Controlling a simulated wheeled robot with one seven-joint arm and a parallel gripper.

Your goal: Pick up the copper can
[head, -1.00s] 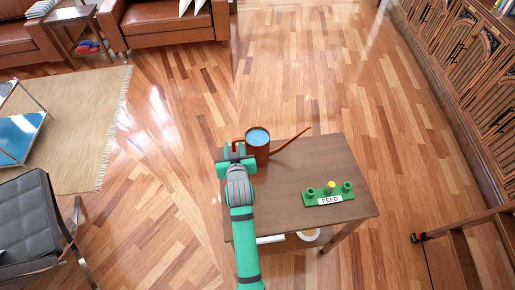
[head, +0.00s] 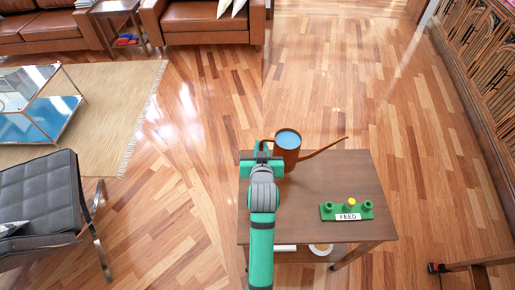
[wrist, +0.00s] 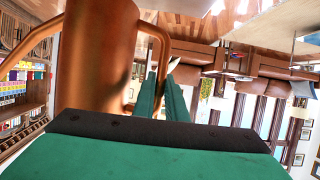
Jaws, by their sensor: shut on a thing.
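The copper can (head: 288,158) has a long spout pointing right and a blue surface inside its round top. It is upright at the back left of the small brown table (head: 300,220); I cannot tell whether its base touches the tabletop. My gripper (head: 262,150) is at its left side, shut on its loop handle. In the wrist view the can's body (wrist: 95,65) fills the upper left, and the green fingers (wrist: 160,97) close around the lower part of the handle (wrist: 166,45).
A green stand (head: 346,211) with a FEED label and a yellow knob sits on the table's right part. A black chair (head: 40,195) stands left and a wooden piece (head: 470,265) lower right. The wooden floor behind the table is open.

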